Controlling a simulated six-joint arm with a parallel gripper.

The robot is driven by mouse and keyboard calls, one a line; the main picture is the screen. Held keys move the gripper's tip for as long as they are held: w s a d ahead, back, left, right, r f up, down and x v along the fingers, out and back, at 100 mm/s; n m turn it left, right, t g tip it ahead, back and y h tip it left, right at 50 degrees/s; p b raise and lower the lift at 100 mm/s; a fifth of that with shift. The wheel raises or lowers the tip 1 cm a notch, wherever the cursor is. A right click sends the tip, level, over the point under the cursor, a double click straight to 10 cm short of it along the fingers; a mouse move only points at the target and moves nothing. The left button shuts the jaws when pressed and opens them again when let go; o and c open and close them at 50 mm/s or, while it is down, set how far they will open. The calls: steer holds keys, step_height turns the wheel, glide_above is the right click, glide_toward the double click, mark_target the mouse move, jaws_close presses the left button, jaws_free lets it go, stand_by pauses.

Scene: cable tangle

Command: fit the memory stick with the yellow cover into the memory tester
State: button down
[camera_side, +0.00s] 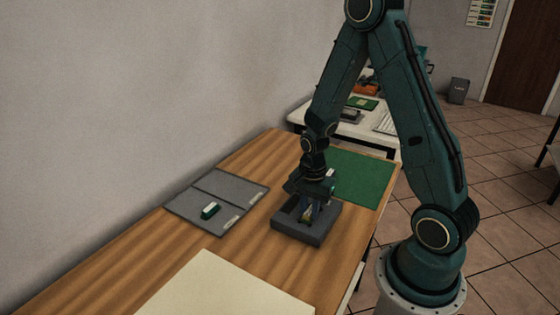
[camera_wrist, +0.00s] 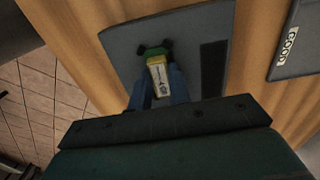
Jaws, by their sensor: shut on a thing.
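The memory tester is a dark grey block (camera_side: 297,234) on the wooden table, and it fills the upper middle of the wrist view (camera_wrist: 118,40). My gripper (camera_side: 309,211) is low over it, pointing down. In the wrist view its blue fingers (camera_wrist: 160,82) are shut on the memory stick with the yellow cover (camera_wrist: 157,68). The stick has a pale label and a green end, which lies between two small black parts on the tester. Whether the stick is seated in the tester cannot be told. In the side view the fingers hide most of the stick.
A grey two-part mat (camera_side: 228,187) lies left of the tester, with a green-and-white stick (camera_side: 210,211) on it. One mat label in the wrist view reads GOOD (camera_wrist: 289,45). A green mat (camera_side: 362,178) lies behind the tester. A cream sheet (camera_side: 215,290) lies in front.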

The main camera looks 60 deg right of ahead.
steer(key=c, duration=1.2)
jaws_free()
steer(key=shift+c, duration=0.2)
step_height(320, 180, up, 14)
stand_by(0.3)
steer(key=shift+r, duration=2.9)
